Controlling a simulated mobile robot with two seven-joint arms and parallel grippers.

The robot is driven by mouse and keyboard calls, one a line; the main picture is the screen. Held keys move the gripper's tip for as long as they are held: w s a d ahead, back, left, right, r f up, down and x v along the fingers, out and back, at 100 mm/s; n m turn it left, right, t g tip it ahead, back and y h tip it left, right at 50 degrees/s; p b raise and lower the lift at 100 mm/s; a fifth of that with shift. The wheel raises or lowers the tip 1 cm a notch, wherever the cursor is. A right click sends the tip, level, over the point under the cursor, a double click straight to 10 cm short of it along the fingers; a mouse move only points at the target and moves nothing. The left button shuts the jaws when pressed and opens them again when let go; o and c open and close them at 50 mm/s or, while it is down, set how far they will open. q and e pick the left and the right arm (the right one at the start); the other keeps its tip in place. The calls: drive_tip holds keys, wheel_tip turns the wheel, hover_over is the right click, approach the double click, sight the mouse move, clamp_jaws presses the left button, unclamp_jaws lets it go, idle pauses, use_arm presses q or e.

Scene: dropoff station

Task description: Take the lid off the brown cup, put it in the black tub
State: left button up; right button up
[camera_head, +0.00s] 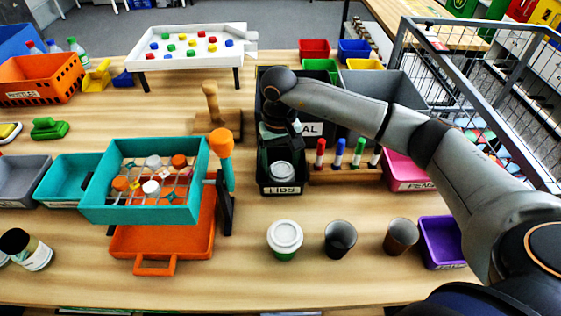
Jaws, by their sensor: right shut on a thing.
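The brown cup (401,237) stands upright on the table at the right, with its open top showing and no lid on it. The black tub (283,188), labelled LIDS, stands at the middle of the table. A pale grey lid (281,171) shows inside it. My right gripper (282,143) is over the back part of the black tub, pointing down, at the end of the arm reaching in from the right. It is shut on a lid, which its own fingers and wrist largely hide. My left gripper is not in view.
A dark grey open cup (340,239) and a green cup with a white lid (284,239) stand left of the brown cup. A purple bin (441,243) is close on its right. A marker rack (345,176) adjoins the tub. The front table strip is clear.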

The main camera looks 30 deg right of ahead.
sight(280, 167)
drive_tip(key=o, duration=1.3)
drive_tip(key=shift+r, duration=0.15)
drive_tip(key=shift+r+p, duration=0.25)
drive_tip(key=shift+p, duration=0.25)
drive_tip(key=shift+r+p, duration=0.45)
wheel_tip(280, 167, up, 12)
drive_tip(key=shift+f+b, duration=0.2)
drive_tip(key=shift+b, duration=0.7)
